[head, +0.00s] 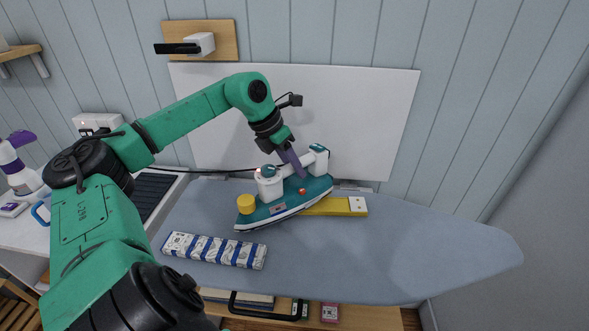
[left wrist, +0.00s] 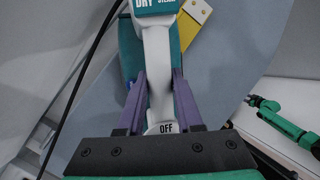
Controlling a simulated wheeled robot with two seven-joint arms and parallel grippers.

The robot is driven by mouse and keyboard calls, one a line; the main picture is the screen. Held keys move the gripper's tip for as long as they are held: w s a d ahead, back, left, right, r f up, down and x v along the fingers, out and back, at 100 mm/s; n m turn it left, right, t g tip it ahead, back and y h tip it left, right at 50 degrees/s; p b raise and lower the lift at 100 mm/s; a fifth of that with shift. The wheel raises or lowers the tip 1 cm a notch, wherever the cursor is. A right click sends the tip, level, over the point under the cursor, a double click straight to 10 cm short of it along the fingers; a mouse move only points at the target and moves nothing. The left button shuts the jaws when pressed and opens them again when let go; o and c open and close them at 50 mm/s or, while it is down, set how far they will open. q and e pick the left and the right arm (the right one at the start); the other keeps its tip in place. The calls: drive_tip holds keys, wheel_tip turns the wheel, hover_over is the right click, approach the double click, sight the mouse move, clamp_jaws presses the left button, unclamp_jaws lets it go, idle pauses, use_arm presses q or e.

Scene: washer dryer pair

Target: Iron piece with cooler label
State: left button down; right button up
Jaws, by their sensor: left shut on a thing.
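The teal iron (head: 285,206) has a white handle, a yellow knob and a white front post. My left gripper (head: 296,166) is shut on its handle (left wrist: 157,85), with purple fingers on both sides. A yellow piece (head: 328,207) with a white label at its right end lies on the board; the iron hides its left part. It also shows in the left wrist view (left wrist: 188,28). A blue-and-white patterned piece (head: 213,250) lies nearer, at the left. The iron is over the board; I cannot tell whether its sole touches the yellow piece. The label's print is too small to read.
The grey ironing board (head: 430,245) is bare on its right. A white panel (head: 350,110) stands close behind it. A dark cord runs left from the iron. A spray bottle (head: 18,172) stands on the white surface at the far left. Small items lie on a shelf below.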

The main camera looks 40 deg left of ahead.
use_arm(q)
drive_tip(key=r, duration=0.1)
drive_tip(key=r+p, duration=0.1)
drive_tip(key=r, duration=0.1)
drive_tip(key=shift+w+d, duration=0.25)
drive_tip(key=shift+d, duration=0.05)
drive_tip(key=shift+s+a+r+p, duration=0.1)
drive_tip(key=shift+a+r+p, duration=0.05)
drive_tip(key=shift+r+p, duration=1.35)
drive_tip(key=shift+r, duration=0.25)
